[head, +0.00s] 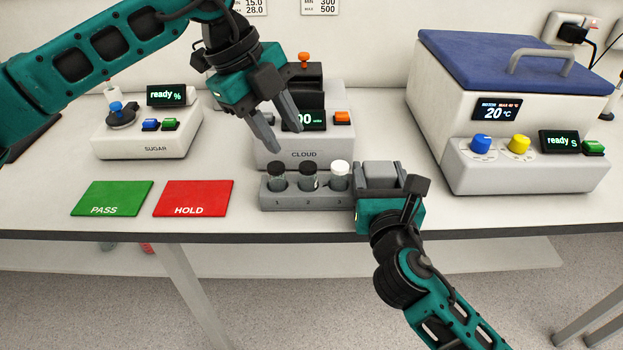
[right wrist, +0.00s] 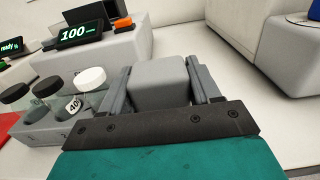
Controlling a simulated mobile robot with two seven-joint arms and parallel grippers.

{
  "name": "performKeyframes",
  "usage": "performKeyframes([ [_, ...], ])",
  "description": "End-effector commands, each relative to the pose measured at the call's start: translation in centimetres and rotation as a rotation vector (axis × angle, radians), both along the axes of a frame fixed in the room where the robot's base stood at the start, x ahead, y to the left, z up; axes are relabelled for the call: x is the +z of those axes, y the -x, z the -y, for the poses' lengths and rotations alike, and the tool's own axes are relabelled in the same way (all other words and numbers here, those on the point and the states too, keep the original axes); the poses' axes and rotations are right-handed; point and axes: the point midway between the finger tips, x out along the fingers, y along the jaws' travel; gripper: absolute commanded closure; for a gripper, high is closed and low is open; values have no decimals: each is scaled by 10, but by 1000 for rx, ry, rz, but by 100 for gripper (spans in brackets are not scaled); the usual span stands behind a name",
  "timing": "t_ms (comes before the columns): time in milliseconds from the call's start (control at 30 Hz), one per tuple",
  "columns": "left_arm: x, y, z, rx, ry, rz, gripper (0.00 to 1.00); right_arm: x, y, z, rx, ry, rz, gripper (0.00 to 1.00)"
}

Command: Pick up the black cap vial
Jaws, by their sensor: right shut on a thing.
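Two black cap vials, one at the left (head: 278,168) and one in the middle (head: 307,168), stand upright in a grey rack (head: 285,202). A white cap vial (head: 340,168) stands at its right. All three also show in the right wrist view, with the middle black cap (right wrist: 46,86) and the white cap (right wrist: 90,78). My left gripper (head: 283,138) is open and empty, its fingers pointing down just above and behind the black caps. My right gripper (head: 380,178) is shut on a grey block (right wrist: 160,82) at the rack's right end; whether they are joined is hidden.
The CLOUD device (head: 300,155) stands close behind the rack. Green PASS (head: 112,198) and red HOLD (head: 193,198) pads lie to the left, before the SUGAR device (head: 150,138). A blue-lidded box (head: 470,110) stands at the right. The table's front edge is near the rack.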

Motion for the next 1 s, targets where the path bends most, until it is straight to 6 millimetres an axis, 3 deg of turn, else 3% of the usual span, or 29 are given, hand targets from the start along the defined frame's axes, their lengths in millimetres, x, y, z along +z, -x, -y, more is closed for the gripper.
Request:
performKeyframes([
  [500,5,12,19,-1066,-207,414,62,-1,0,0,0,1,-2,81],
  [1000,12,21,34,-2139,-413,637,62,-1,0,0,0,1,-2,81],
])
